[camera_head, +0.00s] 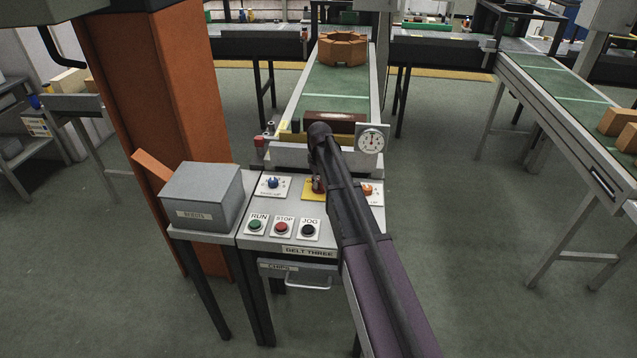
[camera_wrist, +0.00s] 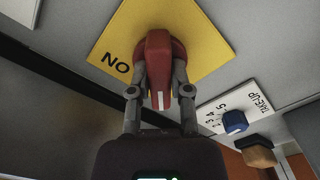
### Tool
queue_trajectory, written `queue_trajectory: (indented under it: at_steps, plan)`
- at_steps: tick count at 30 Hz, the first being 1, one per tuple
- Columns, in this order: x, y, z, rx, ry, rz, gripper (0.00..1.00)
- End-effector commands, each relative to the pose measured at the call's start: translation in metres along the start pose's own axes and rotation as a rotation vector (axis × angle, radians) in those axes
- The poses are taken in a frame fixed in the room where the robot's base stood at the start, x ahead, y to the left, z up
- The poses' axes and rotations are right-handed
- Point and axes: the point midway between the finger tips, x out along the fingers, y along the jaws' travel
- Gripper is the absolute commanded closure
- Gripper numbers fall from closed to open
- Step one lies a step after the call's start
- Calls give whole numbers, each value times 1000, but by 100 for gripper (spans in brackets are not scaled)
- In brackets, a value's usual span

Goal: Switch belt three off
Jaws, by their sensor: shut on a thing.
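The belt three control panel (camera_head: 259,235) stands at the near end of the belt. Its yellow switch plate (camera_head: 308,194) carries a red rotary switch (camera_head: 318,187), mostly hidden behind my arm. In the wrist view, the red switch handle (camera_wrist: 158,55) sits on the yellow plate (camera_wrist: 207,32), and the letters "ON" appear upside down at its lower left. The white line on the handle points toward the bottom of the picture. My gripper (camera_wrist: 160,82) has one finger on each side of the handle and is shut on it.
A blue take-up knob (camera_head: 272,183) is left of the switch, and an orange knob (camera_head: 367,190) is right. RUN (camera_head: 255,226), STOP (camera_head: 282,228) and JOG (camera_head: 308,230) buttons lie in front. A grey box (camera_head: 203,194) and an orange column (camera_head: 160,90) stand left.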

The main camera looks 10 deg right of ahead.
Motion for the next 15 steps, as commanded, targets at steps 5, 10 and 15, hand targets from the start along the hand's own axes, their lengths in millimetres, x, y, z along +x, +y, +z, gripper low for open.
queue_trajectory:
  at_steps: [5, 10, 15]
  plan:
    - [0, 0, 1, -1, -2, 0, 40]
    - [0, 0, 0, 0, -1, 0, 40]
    - [0, 0, 0, 1, -1, 0, 40]
